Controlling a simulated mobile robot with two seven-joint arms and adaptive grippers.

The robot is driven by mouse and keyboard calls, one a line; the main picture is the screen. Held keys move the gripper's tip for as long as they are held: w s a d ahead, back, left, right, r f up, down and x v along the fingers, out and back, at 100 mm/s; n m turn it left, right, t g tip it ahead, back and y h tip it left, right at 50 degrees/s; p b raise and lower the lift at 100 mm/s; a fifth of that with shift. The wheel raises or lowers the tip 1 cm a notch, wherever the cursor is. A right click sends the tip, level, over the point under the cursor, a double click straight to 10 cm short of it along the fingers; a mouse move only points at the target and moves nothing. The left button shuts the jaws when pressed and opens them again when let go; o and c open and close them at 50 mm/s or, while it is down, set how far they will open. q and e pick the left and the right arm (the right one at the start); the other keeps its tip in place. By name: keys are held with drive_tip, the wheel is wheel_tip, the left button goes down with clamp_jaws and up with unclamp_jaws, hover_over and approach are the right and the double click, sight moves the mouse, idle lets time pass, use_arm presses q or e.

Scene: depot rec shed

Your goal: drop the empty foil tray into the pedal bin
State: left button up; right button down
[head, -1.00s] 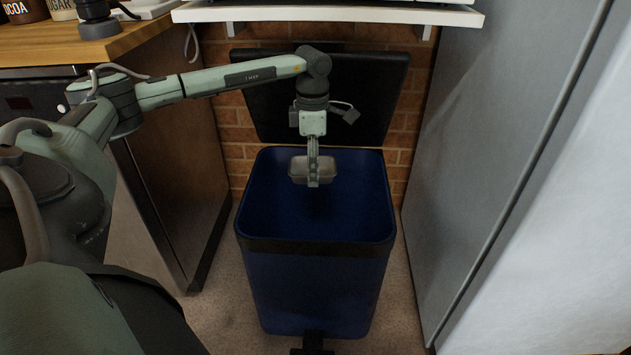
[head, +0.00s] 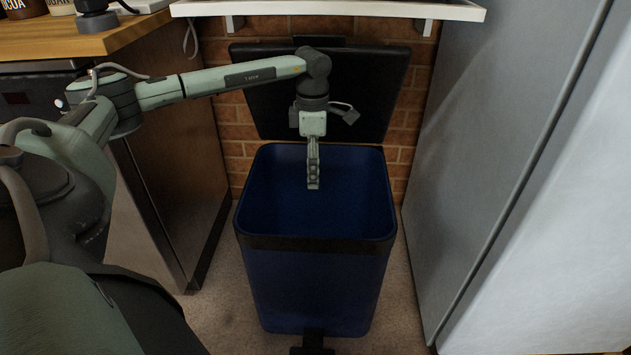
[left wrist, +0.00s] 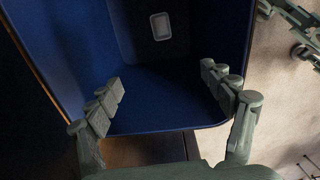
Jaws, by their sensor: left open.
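The blue pedal bin (head: 315,290) stands on the floor with its black lid (head: 335,95) raised against the brick wall. My left gripper (head: 313,185) points down over the bin's opening and is empty. In the left wrist view its fingers (left wrist: 165,95) are spread apart with nothing between them. The foil tray (left wrist: 161,26) shows small and pale in the left wrist view, lying on the dark bottom inside the bin, apart from the fingers. The tray is not visible in the head view. My right gripper is in neither view.
A wooden-topped counter (head: 120,35) stands to the left of the bin. A tall grey cabinet or fridge (head: 500,150) stands close on the right. A white shelf (head: 330,12) hangs above the lid.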

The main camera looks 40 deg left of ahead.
use_arm(q)
wheel_tip(320, 180, up, 8)
drive_tip(key=shift+f, duration=0.2)
idle(0.3)
idle(0.4)
